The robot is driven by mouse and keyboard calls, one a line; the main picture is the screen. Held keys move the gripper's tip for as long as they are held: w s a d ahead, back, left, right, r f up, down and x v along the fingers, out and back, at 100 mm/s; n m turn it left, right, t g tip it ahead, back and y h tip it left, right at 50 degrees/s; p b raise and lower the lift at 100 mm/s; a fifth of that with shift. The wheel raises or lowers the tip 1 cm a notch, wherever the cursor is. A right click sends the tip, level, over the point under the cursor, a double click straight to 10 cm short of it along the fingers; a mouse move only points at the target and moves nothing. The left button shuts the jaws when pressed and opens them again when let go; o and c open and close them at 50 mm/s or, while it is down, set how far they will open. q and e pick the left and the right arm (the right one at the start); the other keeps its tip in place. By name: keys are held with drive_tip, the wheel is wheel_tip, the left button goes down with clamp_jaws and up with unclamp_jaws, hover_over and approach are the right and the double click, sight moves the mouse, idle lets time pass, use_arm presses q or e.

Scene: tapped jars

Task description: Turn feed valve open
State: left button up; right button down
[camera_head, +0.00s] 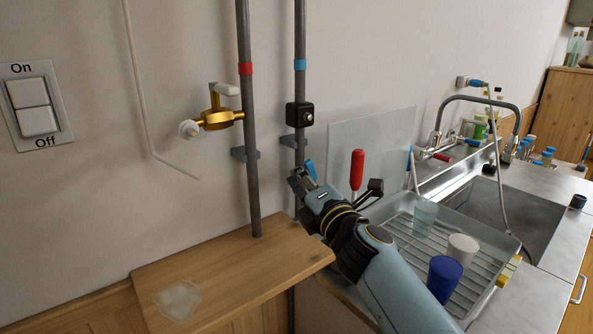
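A second pipe (300,80) has a blue band and a black box-shaped fitting (299,115). A small blue handle-like piece (311,170) shows low beside this pipe. I cannot tell which fitting is the feed valve. My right gripper (300,182) is at the lower part of the blue-banded pipe, close to the blue piece; its fingertips are small and partly hidden. My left gripper is not in view.
A wooden shelf (225,270) below the pipes bears a clear flat patch (178,300). At right are a dish rack (480,300) with a blue cup (444,275) and white cup (462,248), a red-handled item (357,170), and a sink (515,215). A wall switch (34,105) is at left.

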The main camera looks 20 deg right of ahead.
drive_tip(key=shift+w+d+r+p, duration=0.3)
drive_tip(key=shift+d+r+p, duration=0.25)
drive_tip(key=shift+d+r, duration=0.1)
drive_tip(key=shift+d, duration=0.1)
idle(0.4)
drive_tip(key=s+d+f, duration=0.1)
drive_tip(key=s+d, duration=0.1)
drive_tip(key=s, duration=0.9)
drive_tip(key=shift+s, duration=0.35)
